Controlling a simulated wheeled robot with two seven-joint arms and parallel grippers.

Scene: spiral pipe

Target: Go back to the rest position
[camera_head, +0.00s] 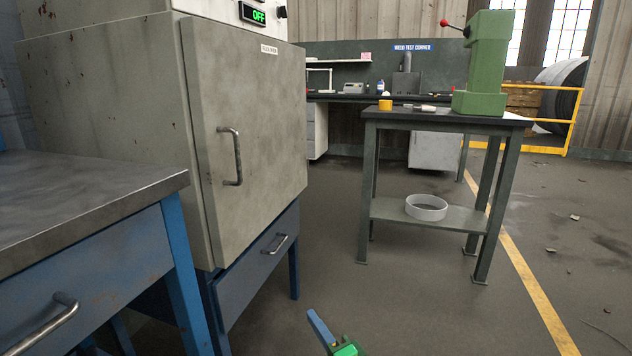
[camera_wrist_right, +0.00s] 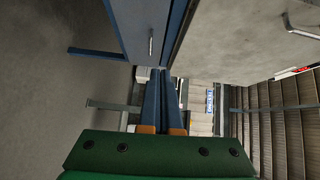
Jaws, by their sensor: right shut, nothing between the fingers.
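My right gripper (camera_head: 318,322) shows at the bottom middle of the head view, a blue finger and green body low over the floor in front of the grey cabinet. In the right wrist view its two blue fingers (camera_wrist_right: 164,100) lie close together, shut with nothing between them. It is apart from the cabinet and the tables. My left gripper is not in the head view.
A grey cabinet (camera_head: 150,120) with a closed door (camera_head: 250,150) and blue drawer (camera_head: 255,268) stands left. A workbench (camera_head: 90,185) is nearer left. A green press (camera_head: 487,65) stands on a table (camera_head: 440,118), with a white ring (camera_head: 426,207) on its shelf. The middle floor is clear.

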